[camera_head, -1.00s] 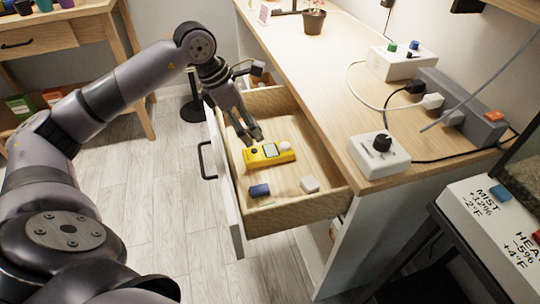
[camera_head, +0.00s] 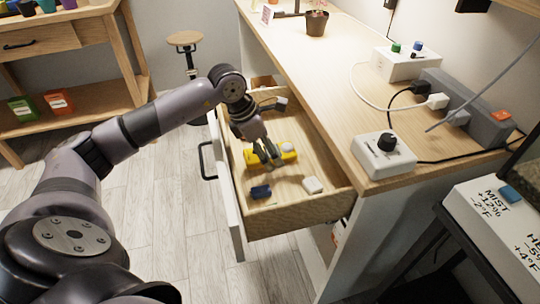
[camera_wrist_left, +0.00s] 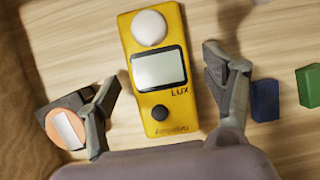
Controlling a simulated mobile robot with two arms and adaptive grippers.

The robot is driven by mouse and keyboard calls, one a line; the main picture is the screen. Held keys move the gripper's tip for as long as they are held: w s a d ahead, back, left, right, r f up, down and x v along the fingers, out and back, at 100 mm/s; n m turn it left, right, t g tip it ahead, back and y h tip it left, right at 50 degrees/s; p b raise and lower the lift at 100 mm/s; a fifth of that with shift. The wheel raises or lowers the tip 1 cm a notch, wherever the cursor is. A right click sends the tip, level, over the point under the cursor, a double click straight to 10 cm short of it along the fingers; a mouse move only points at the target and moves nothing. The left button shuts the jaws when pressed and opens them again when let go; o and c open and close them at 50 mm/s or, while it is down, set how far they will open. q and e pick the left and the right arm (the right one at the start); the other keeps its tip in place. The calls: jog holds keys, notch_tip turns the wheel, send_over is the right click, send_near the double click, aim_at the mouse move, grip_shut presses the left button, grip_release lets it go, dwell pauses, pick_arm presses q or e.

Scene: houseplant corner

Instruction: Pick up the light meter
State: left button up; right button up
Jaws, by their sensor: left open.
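The light meter (camera_wrist_left: 160,70) is yellow, with a white dome, a grey screen, a black button and the letters LUX. It lies flat in the open drawer (camera_head: 300,212), where it also shows in the head view (camera_head: 289,155), partly hidden by my left gripper. My left gripper (camera_head: 272,163) is open above the meter. In the left wrist view its fingers (camera_wrist_left: 162,95) stand on either side of the meter's lower half, with gaps showing on both sides. I cannot tell how high they are above the drawer floor. My right gripper is not in view.
The left wrist view also shows a green block (camera_wrist_left: 309,86) and an orange-and-white round item (camera_wrist_left: 66,128). The drawer walls and the desk (camera_head: 330,85) edge border the space.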

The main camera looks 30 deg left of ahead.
pick_arm(q)
jog(key=c, duration=1.3)
